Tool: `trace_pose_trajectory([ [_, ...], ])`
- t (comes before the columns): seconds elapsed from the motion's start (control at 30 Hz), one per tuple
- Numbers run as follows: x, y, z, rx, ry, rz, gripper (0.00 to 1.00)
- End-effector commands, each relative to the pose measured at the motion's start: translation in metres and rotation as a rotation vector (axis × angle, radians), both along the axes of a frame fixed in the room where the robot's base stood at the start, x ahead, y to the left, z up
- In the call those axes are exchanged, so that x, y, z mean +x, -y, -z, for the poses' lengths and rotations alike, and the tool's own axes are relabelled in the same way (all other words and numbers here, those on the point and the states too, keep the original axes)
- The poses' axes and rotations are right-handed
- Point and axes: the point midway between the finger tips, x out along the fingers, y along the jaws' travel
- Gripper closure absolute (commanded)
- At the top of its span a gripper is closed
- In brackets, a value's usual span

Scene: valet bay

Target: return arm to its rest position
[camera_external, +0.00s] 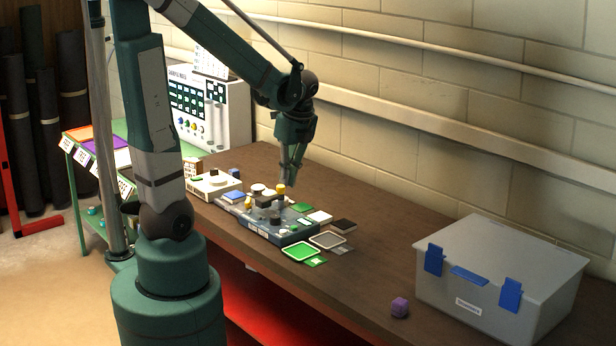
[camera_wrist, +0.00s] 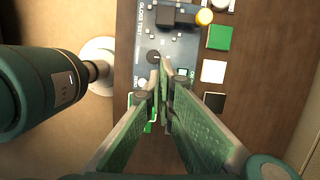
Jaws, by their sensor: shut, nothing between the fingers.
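My gripper (camera_external: 291,178) is shut and empty. In the external view it points down above the brown workbench (camera_external: 380,237), over the far side of a grey-blue board (camera_external: 275,233) that carries several small parts. My arm reaches across from its base at the left and bends down at the wrist. In the wrist view my gripper (camera_wrist: 163,66) shows with its fingertips together in front of the dark board (camera_wrist: 187,47). The fingers hide part of the board.
A grey lidded box (camera_external: 490,270) with blue latches stands at the right of the bench. Green, white and dark tiles (camera_external: 318,217) lie around the board. A white control panel (camera_external: 208,105) stands at the back left. The bench between board and box is clear.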

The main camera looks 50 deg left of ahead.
Motion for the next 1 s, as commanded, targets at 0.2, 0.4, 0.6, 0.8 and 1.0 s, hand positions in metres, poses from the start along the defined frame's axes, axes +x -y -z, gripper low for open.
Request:
trace_pose_trajectory([
  [0.2,0.000,0.000,0.000,0.000,0.000,0.000,1.00],
  [0.4,0.000,0.000,0.000,0.000,0.000,0.000,1.00],
  [0.6,-0.001,0.001,-0.001,0.000,0.006,-0.008,1.00],
  [0.8,-0.003,0.006,-0.004,-0.010,0.050,-0.066,1.00],
  [1.0,-0.007,0.018,-0.011,-0.036,0.146,-0.194,1.00],
])
